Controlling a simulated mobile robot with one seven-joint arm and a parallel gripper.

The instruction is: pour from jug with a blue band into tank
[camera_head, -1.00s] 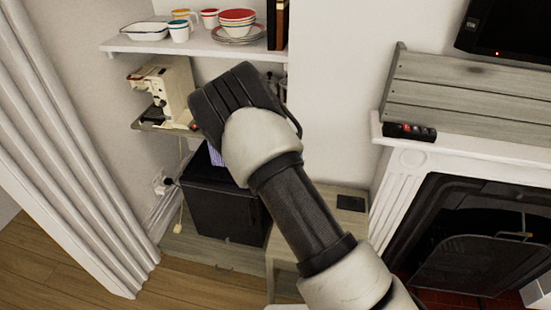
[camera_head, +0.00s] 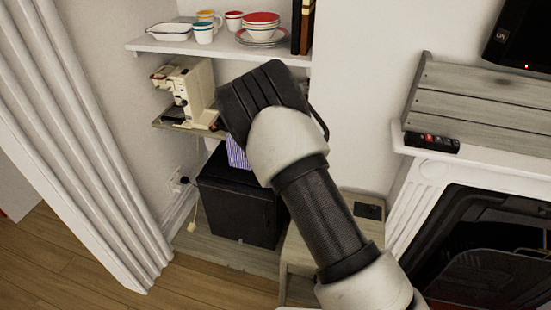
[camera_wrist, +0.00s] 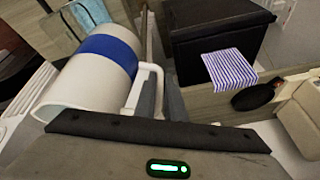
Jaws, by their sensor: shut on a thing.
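The white jug with a blue band (camera_wrist: 105,55) fills the upper left of the wrist view, lying aslant in the picture. Its white handle (camera_wrist: 153,88) faces right, toward my gripper (camera_wrist: 165,100), which is shut on the jug at the handle side. In the head view my forearm and wrist hide the jug and the fingers. I cannot make out liquid. No tank shows clearly; a cream coffee machine (camera_head: 190,88) stands on a small shelf behind my wrist, partly covered by it.
A black cabinet (camera_head: 238,205) with a striped cloth (camera_wrist: 230,70) stands below. An upper shelf (camera_head: 215,48) holds cups, bowls and books. A white fireplace (camera_head: 470,165) is on the right, a curtain (camera_head: 85,140) on the left. Wooden floor (camera_head: 75,255) is clear at lower left.

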